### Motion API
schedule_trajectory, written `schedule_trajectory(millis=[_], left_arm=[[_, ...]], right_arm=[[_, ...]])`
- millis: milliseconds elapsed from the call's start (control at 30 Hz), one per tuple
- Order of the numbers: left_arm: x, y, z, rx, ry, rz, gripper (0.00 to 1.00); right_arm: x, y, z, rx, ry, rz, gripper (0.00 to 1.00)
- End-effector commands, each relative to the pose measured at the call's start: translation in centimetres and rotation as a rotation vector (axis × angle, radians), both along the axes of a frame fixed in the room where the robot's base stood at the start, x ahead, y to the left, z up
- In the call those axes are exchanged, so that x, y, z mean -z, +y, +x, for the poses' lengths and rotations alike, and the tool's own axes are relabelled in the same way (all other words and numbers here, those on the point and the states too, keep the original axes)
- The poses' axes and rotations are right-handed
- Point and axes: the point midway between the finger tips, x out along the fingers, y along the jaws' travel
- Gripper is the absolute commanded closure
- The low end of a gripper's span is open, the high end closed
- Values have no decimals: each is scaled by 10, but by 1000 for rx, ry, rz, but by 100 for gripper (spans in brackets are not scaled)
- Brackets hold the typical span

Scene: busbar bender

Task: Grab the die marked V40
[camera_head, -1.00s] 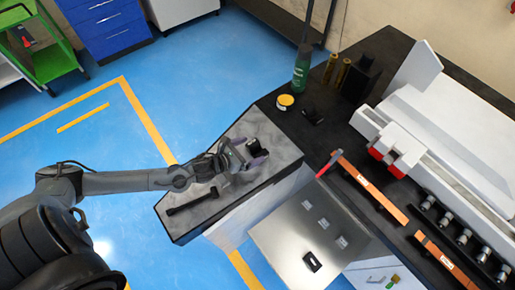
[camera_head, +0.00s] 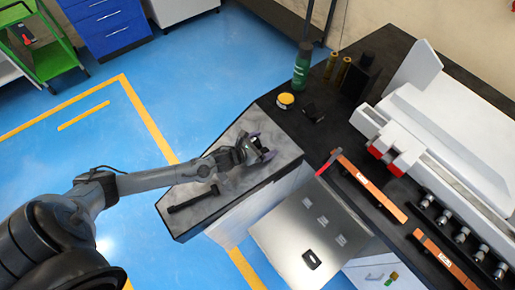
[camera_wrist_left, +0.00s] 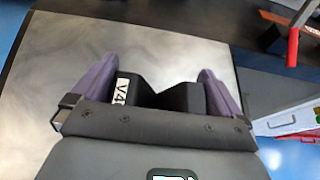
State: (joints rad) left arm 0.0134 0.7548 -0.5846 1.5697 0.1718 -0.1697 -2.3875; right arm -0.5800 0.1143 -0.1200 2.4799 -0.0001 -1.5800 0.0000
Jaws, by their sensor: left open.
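The die marked V40 is a black block with a notched top and a white label (camera_wrist_left: 123,89); in the left wrist view its body (camera_wrist_left: 150,93) sits between my left gripper's purple fingers (camera_wrist_left: 160,90). The gripper is open, with a finger on each side of the die; the lower part of the die is hidden behind the gripper body. In the head view my left gripper (camera_head: 264,147) is low over the grey pad (camera_head: 262,127) on the bench's left end, and the die is mostly hidden there. My right gripper is not in view.
A small black part (camera_head: 313,113), a yellow-topped tin (camera_head: 285,100) and a green bottle (camera_head: 302,66) stand behind. A red-handled tool (camera_head: 328,162) and orange bars (camera_head: 370,186) lie to the right.

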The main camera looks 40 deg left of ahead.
Motion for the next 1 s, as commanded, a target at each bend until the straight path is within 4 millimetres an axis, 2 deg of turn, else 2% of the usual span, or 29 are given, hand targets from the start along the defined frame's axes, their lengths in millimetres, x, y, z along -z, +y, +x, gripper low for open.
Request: schedule_trajectory(millis=[67,633,1000], left_arm=[[0,0,0,0,0,0,0],[0,0,0,0,0,0,87],[-6,1,2,-1,-8,-2,87]], right_arm=[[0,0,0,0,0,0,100],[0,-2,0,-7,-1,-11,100],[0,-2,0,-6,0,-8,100]])
